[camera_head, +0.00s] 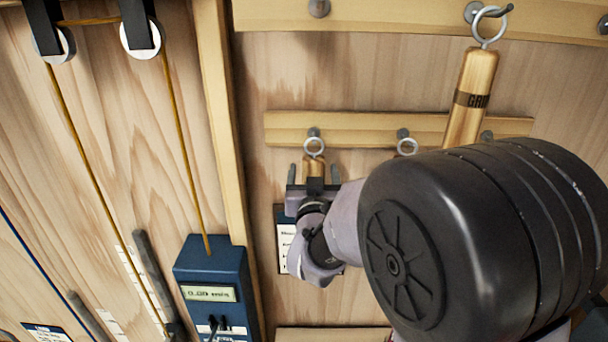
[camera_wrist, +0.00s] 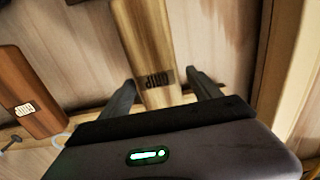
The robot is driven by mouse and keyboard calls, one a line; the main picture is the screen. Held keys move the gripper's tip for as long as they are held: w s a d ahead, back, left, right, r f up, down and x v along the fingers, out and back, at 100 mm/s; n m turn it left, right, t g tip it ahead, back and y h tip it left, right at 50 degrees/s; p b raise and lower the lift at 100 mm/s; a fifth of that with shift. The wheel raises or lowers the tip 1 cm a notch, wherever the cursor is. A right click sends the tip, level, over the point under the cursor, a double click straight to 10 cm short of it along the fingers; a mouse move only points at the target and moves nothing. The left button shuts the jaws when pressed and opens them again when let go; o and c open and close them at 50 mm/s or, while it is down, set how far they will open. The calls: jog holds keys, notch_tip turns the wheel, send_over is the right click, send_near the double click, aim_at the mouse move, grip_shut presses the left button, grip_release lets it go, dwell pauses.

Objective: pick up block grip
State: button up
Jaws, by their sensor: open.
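A pale wooden grip with a dark GRIP band (camera_wrist: 150,40) fills the top middle of the wrist view. It also shows in the head view (camera_head: 314,166), hanging under a metal ring on a hook, its lower part hidden by my gripper. My gripper (camera_head: 314,172) is open, with one finger on each side of this grip. In the wrist view the fingers (camera_wrist: 163,88) flank it with gaps visible. A darker brown grip with a pale label (camera_wrist: 28,95) is at the left of the wrist view.
A vertical post (camera_head: 222,120) and a blue meter box (camera_head: 215,280) stand left.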

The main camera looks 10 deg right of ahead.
jog(key=shift+s, duration=0.15)
jog(key=shift+c, duration=0.4)
jog(key=shift+s, duration=0.1)
jog(key=c, duration=1.5)
jog(key=shift+r, duration=0.3)
jog(key=s+a+b, duration=0.1)
jog(key=s+b, duration=0.3)
jog(key=s, duration=0.4)
jog(key=s+a+b, duration=0.2)
jog(key=s+b, duration=0.2)
jog(key=s, duration=0.5)
jog(key=shift+s+a+r+b, duration=0.25)
jog(key=shift+a+r+b, duration=0.05)
jog(key=shift+r+b, duration=0.15)
